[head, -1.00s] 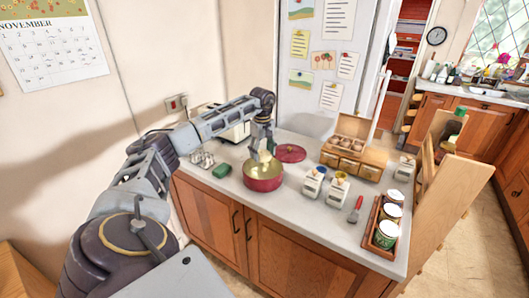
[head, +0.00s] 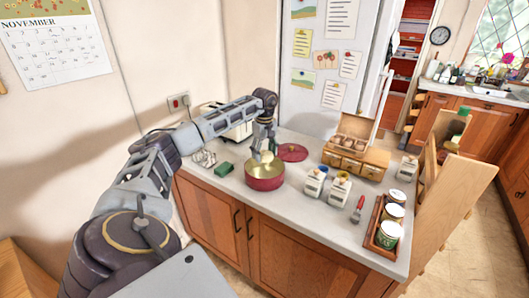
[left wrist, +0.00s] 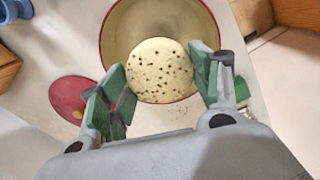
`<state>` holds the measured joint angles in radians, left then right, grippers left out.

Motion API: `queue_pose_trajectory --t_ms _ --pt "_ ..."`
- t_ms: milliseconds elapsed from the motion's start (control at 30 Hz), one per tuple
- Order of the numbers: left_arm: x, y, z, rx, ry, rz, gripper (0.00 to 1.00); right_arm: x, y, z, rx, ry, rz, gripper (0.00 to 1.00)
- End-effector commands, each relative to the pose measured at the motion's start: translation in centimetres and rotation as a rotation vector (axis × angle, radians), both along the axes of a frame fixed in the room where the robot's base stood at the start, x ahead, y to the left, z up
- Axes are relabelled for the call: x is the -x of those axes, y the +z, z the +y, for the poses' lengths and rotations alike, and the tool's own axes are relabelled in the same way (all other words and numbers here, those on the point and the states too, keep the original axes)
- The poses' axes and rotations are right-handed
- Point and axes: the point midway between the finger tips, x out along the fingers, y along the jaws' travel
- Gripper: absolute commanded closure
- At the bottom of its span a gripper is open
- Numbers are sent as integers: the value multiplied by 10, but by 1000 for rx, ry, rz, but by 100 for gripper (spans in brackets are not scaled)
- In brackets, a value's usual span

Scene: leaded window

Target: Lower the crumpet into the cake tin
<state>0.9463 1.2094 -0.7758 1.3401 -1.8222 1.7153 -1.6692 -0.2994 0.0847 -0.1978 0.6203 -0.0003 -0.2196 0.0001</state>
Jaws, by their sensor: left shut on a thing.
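The crumpet (left wrist: 160,70) is pale, round and dotted with dark holes. My left gripper (left wrist: 163,85) is shut on it, one green-padded finger at each side. The cake tin (head: 265,182) is round and red outside with a cream inside, standing on the counter. In the left wrist view the crumpet overlaps the near part of the tin (left wrist: 104,32), covering some of its rim. In the head view the left gripper (head: 264,150) points down above the tin, with the crumpet at the tin's opening; its exact height is unclear. The right gripper is not in view.
A red lid (head: 292,152) lies behind the tin. A green sponge (head: 224,168) lies to its left. White canisters (head: 337,188) and a wooden box (head: 355,160) stand to the right.

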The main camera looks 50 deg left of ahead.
Motion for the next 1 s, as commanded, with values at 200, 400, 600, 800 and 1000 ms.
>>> queue_pose_trajectory --t_ms 200,400,600,800,1000 --pt "0 -8 0 0 0 1 60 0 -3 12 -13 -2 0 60" --pt "0 -14 0 0 0 0 60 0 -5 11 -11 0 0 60" --pt "0 -19 0 0 0 0 60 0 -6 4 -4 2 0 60" --pt "0 -25 0 0 0 0 60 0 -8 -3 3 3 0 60" --pt "0 -31 0 0 0 0 60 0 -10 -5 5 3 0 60"
